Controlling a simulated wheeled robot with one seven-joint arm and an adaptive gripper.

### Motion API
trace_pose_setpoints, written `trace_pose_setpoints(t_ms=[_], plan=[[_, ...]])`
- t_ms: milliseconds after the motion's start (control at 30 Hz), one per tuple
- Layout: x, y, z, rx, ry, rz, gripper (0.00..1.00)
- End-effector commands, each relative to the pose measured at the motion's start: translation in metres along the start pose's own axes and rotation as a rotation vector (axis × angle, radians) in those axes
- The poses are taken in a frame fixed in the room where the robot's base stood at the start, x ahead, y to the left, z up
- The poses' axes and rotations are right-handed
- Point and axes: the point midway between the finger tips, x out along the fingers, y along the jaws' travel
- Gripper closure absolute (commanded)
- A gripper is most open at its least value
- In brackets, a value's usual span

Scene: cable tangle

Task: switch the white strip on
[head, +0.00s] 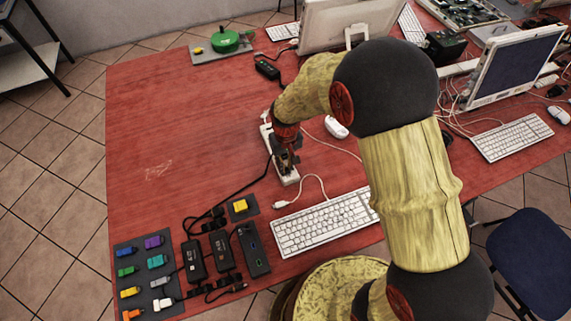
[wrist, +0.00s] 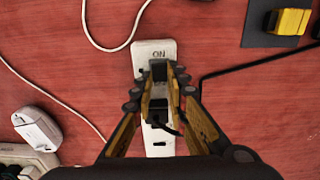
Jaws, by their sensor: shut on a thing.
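The white strip (head: 289,176) lies on the red table, and my gripper (head: 287,160) is down at its near part in the head view. In the wrist view the white strip (wrist: 145,50) has an ON mark at its upper end. Just below the mark is a black piece (wrist: 158,70) between the fingertips of my gripper (wrist: 159,77). My gripper is shut on it; I cannot tell whether it is the switch. A black plug (wrist: 158,107) with a cable sits further down the strip, between the fingers. The fingers hide the strip's sides there.
A keyboard (head: 322,222) and its white cable lie close to the right. A yellow block (head: 240,205) on a grey pad, black adapters (head: 223,252) and coloured plugs on a mat (head: 125,285) are at the near left. A white mouse (head: 336,127) is behind. The left table is clear.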

Motion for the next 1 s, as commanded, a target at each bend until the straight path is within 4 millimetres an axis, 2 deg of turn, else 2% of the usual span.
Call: trace_pose_setpoints(t_ms=[233,567,600,900,1000], plan=[[0.0002,-0.0001,0.0029,0.000,0.087,0.000,1.00],[-0.0003,-0.0001,0.0029,0.000,0.096,0.000,1.00],[-0.0003,-0.0001,0.0029,0.000,0.096,0.000,0.83],[-0.0003,0.0000,0.0027,0.000,0.096,0.000,0.67],[-0.0003,0.0000,0.0027,0.000,0.096,0.000,0.67]])
